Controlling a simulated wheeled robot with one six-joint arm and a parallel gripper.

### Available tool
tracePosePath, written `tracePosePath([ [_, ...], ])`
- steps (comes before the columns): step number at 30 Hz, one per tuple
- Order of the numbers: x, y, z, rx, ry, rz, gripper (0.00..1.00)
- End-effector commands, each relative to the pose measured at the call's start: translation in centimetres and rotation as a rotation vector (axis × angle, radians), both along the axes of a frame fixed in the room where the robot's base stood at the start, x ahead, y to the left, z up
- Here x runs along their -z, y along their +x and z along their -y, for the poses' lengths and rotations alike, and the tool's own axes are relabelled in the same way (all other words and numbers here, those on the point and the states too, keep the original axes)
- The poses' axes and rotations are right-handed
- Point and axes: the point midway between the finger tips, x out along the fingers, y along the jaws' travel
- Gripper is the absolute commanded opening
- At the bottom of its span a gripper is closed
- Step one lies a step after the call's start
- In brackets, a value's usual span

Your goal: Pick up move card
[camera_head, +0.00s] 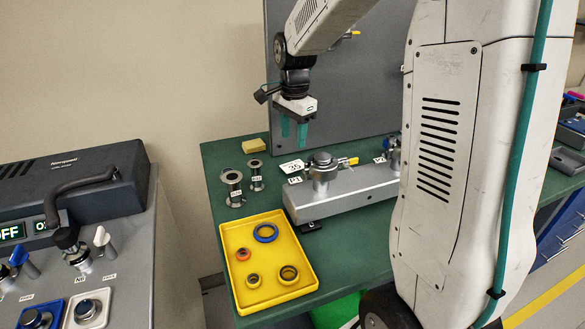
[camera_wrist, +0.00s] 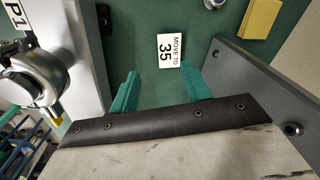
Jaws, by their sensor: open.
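The move card is a small white card reading "MOVE TO 35" (camera_wrist: 170,50). In the head view the card (camera_head: 291,167) is on the green bench, just behind the left end of a grey metal block. My gripper (camera_head: 293,136) points down above the card with its green fingers apart and nothing between them. In the wrist view the fingers of my gripper (camera_wrist: 158,76) lie either side of the card's near end, with the card beyond the tips. I see no contact with it.
The grey block (camera_head: 345,192) marked P1 carries a round clamp (camera_head: 323,167). A yellow pad (camera_head: 254,146), a grey upright panel (camera_head: 345,95) and flanged spools (camera_head: 233,187) are close by. A yellow tray (camera_head: 305,282) with rings is in front.

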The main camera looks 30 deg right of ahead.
Motion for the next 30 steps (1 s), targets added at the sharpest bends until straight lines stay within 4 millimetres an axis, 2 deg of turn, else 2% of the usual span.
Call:
tracePosePath([
  [1, 1.1, 0.7, 0.6, 0.052, 0.006, -0.019, 0.47],
  [3, 2.1, 1.4, 1.2, 0.111, 0.011, -0.035, 0.47],
  [7, 3.3, 2.0, 1.6, 0.167, 0.015, -0.051, 0.47],
  [17, 7.1, 2.2, 1.5, 0.172, 0.016, -0.054, 0.47],
  [22, 9.7, 2.5, 1.5, 0.171, 0.016, -0.054, 0.47],
  [25, 10.6, 2.5, 1.5, 0.172, 0.016, -0.051, 0.47],
  [30, 10.9, 2.5, 1.5, 0.172, 0.016, -0.05, 0.47],
])
